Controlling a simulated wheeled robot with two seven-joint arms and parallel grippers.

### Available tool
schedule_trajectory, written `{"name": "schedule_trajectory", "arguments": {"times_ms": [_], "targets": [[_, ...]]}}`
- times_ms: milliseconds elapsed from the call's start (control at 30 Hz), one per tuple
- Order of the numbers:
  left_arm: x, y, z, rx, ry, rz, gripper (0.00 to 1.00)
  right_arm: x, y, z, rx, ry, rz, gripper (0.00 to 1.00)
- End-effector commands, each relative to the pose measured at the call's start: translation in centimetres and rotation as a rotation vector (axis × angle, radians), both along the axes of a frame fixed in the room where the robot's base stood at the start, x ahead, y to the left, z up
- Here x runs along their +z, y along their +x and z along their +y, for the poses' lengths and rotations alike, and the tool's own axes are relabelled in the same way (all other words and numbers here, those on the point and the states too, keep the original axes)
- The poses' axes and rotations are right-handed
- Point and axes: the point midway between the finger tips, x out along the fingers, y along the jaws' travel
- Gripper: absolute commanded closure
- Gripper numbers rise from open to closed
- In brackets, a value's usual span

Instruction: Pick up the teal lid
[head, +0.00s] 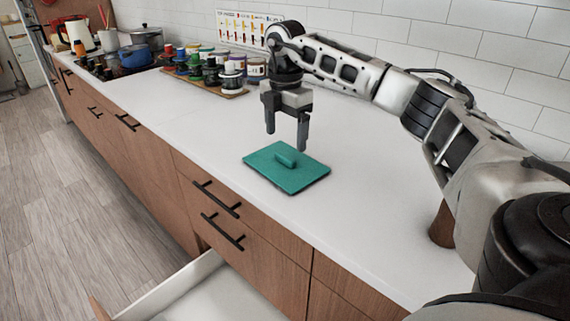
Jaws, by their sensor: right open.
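The teal lid (302,178) lies flat on the white countertop near its front edge, with a raised bar handle (285,156) on top. My right gripper (286,140) points down above the lid, with its two fingers apart and nothing between them. The fingertips are over the far part of the lid, close to the handle. Whether they touch it I cannot tell. My left gripper does not show.
A tray of jars (212,72) stands further left along the counter, with a blue pot (135,56) beyond it. A brown object (442,226) stands partly behind my right arm. An open drawer (205,293) sticks out below. The counter around the lid is clear.

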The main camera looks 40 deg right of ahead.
Motion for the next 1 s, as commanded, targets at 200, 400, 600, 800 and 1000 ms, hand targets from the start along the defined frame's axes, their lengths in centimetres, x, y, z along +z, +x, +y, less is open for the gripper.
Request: {"name": "schedule_trajectory", "arguments": {"times_ms": [200,400,600,800,1000], "targets": [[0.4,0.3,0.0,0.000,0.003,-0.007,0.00,-1.5,0.0,-0.1,0.000,0.000,0.003,0.19],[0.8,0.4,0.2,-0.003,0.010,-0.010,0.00,-4.6,0.2,-0.4,0.000,0.000,0.004,0.19],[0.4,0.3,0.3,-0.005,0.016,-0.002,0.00,-5.9,0.3,-0.3,0.000,0.000,0.000,0.19],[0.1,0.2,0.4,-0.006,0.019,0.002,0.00,-5.9,0.3,-0.3,0.000,0.000,0.000,0.24],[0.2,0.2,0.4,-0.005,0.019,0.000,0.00,-5.9,0.3,-0.3,0.000,0.000,0.000,0.67]]}}
